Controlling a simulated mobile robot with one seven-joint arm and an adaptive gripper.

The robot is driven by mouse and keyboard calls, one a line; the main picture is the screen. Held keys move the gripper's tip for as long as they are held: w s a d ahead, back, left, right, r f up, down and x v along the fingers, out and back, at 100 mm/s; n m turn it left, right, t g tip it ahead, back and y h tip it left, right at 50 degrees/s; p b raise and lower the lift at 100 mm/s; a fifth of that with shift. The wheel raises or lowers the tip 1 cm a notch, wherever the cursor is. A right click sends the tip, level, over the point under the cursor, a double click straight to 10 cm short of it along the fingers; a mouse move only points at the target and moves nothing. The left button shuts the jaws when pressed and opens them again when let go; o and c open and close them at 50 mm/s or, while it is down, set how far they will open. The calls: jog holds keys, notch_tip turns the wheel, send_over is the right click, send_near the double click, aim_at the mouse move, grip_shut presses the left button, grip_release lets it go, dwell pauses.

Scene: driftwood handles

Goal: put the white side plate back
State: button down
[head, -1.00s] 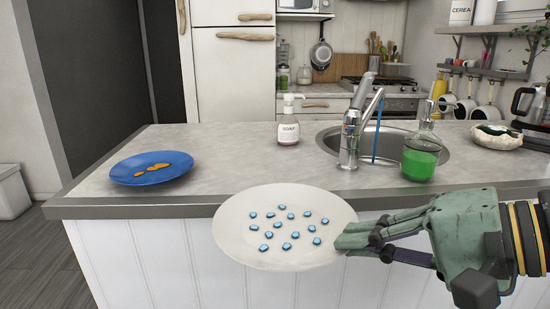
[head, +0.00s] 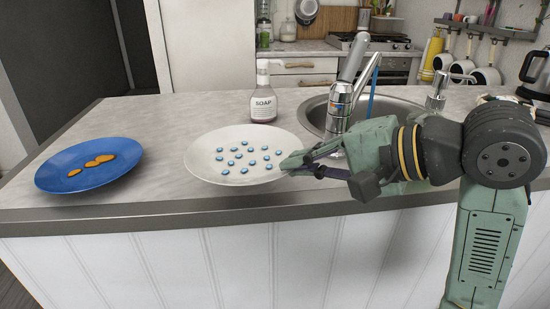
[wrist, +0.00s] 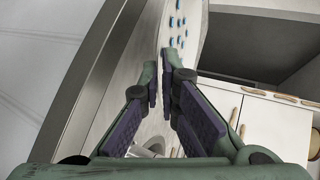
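The white side plate (head: 203,160), dotted with several small blue spots, is level over the counter near its front edge in the head view. I cannot tell whether it touches the counter. My gripper (head: 290,164) is shut on the plate's right rim. In the wrist view the two fingertips (wrist: 166,62) close around the edge of the plate (wrist: 194,38). The part of the rim between the fingers is hidden.
A blue plate (head: 58,182) with orange pieces lies on the counter (head: 165,120) at left. A soap bottle (head: 264,106) stands just behind the white plate. The tap (head: 339,110) and sink (head: 314,113) are behind my gripper. The left back counter is clear.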

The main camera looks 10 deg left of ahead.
send_over(279, 182)
jog(key=shift+s+d+f+p, duration=0.15)
jog(key=shift+s+f+p, duration=0.1)
jog(key=shift+p, duration=0.15)
jog(key=shift+w+f, duration=0.1)
jog(key=shift+w, duration=0.1)
notch_tip(279, 182, down, 3)
jog(key=shift+f, duration=0.2)
jog(key=c, duration=1.8)
grip_release()
jog(key=b+v, duration=0.1)
jog(key=v, duration=1.1)
jog(key=shift+f, duration=0.1)
